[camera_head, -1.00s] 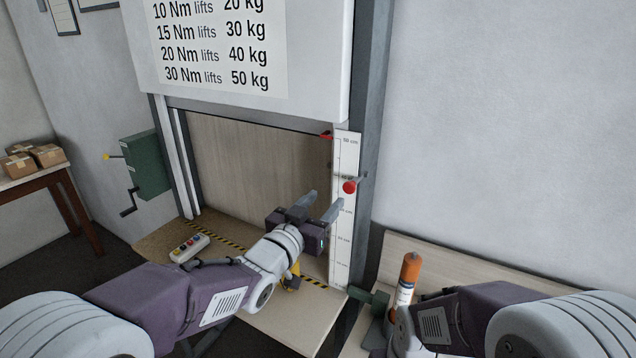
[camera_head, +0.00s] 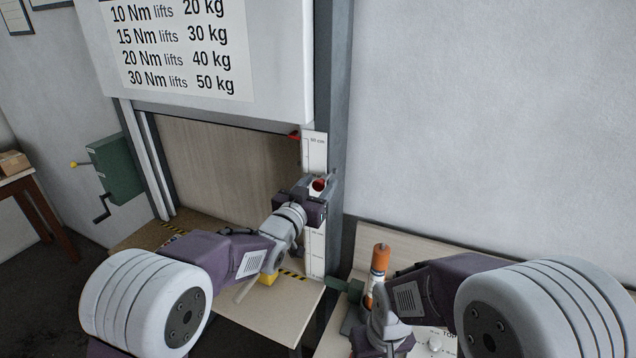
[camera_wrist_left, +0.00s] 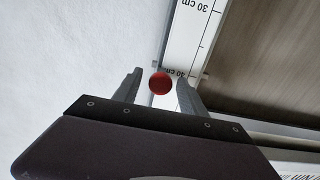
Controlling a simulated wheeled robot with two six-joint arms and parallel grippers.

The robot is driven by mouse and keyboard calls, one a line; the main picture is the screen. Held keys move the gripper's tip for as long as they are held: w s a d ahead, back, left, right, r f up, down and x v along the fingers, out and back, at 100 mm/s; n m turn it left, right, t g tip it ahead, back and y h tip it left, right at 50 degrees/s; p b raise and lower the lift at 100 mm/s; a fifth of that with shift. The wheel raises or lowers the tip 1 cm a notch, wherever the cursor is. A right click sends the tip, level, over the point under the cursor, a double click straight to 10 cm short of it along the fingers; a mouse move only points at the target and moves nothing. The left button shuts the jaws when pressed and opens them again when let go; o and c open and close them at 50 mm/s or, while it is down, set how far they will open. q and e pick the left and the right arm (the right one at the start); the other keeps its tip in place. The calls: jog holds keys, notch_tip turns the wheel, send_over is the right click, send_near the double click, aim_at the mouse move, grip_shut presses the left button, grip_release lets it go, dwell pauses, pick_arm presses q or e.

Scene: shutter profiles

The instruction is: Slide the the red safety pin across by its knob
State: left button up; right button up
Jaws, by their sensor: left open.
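The red knob of the safety pin (camera_head: 319,184) is at the right post of the shutter frame, in front of the white height scale. In the left wrist view the round red knob (camera_wrist_left: 160,83) lies between my left gripper's fingertips (camera_wrist_left: 158,80), with a gap on each side. My left gripper (camera_head: 320,180) is open around the knob and partly hides it in the head view. The pin's shaft is hidden behind the knob. My right arm comes in at the lower right of the head view; its fingertips cannot be made out.
The white height scale (camera_head: 314,255) runs down the post, with a red pointer (camera_head: 294,135) near its top. A green box with a crank (camera_head: 117,168) is on the left wall. An orange-capped cartridge (camera_head: 379,262) stands near my right arm. A wooden table (camera_head: 20,180) is far left.

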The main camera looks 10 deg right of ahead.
pick_arm(q)
grip_shut()
dwell(1.3)
